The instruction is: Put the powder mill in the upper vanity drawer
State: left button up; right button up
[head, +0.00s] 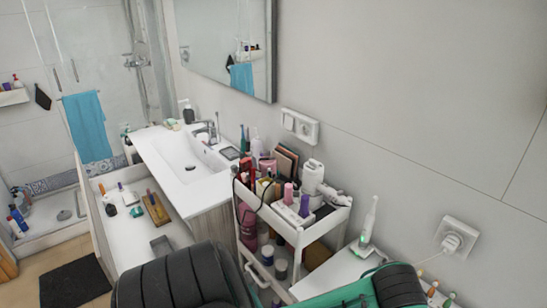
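The vanity drawer (128,248) is pulled open below the white sink, with a bare white floor at its near end. It holds several small bottles, a brown wooden tray (156,210) and a small grey box (161,245). I cannot tell which thing is the powder mill; it may be among the crowded items on the cosmetics cart or out of sight. Two dark arm parts of mine cross the bottom edge. Neither gripper shows its fingers in the head view, so what they hold is hidden.
The white cart (327,222) stands right of the sink (190,165), packed with bottles, boxes and a dark cable. A white surface to its right bears an electric toothbrush (368,225). A wall socket (457,238) has a plug in it. A dark mat (75,288) lies on the floor.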

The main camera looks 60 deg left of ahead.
aim_at(132, 268)
jog(key=j+u, duration=0.1)
jog(key=u, duration=0.95)
jog(key=i+j+u, duration=0.2)
jog(key=j+u, duration=0.25)
jog(key=i+j+u, duration=0.6)
jog(key=u, duration=0.25)
jog(key=j, duration=0.15)
